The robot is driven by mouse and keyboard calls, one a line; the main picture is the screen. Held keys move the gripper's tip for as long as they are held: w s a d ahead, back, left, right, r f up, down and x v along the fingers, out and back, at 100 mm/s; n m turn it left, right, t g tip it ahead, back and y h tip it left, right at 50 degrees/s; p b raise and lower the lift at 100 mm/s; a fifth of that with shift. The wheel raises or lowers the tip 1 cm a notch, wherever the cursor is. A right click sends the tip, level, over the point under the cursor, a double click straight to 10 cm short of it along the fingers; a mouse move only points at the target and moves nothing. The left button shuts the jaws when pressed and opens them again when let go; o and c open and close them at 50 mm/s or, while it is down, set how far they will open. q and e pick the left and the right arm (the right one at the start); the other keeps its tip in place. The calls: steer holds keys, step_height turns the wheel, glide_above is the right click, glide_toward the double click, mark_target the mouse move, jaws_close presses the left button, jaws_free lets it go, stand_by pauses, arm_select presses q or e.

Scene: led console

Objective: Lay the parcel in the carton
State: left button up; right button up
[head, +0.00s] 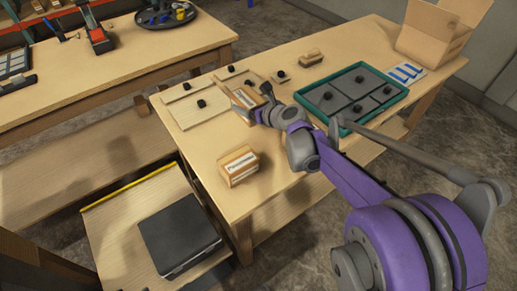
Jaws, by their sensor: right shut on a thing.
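A small brown parcel (244,98) with a pale label is in my right gripper (262,103), over the pale board on the workbench. My right gripper is shut on it, and the gripper hides part of its right side. Whether it touches the board is hard to tell. A similar brown parcel with a white label (238,167) stands near the bench's front left edge, apart from the gripper. The open carton (437,38) stands at the far right end of the bench with its flaps up; its inside is mostly hidden. My left gripper is not in view.
A green-rimmed grey tray (326,110) with black knobs lies mid-bench, between the held parcel and the carton. A white card with blue strips (404,74) lies before the carton. A small wooden block (311,58) lies behind. A second table (130,65) stands left.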

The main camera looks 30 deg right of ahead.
steer(key=f, duration=0.3)
steer(key=f+b, duration=0.1)
steer(key=f, duration=0.1)
steer(key=shift+s+d+f, duration=0.1)
steer(key=shift+d+f, duration=0.05)
steer(key=shift+d, duration=0.15)
steer(key=shift+f+b, duration=0.4)
steer(key=shift+f, duration=1.75)
steer(key=shift+a, duration=0.1)
steer(key=shift+f, duration=0.15)
steer(key=o, duration=1.4)
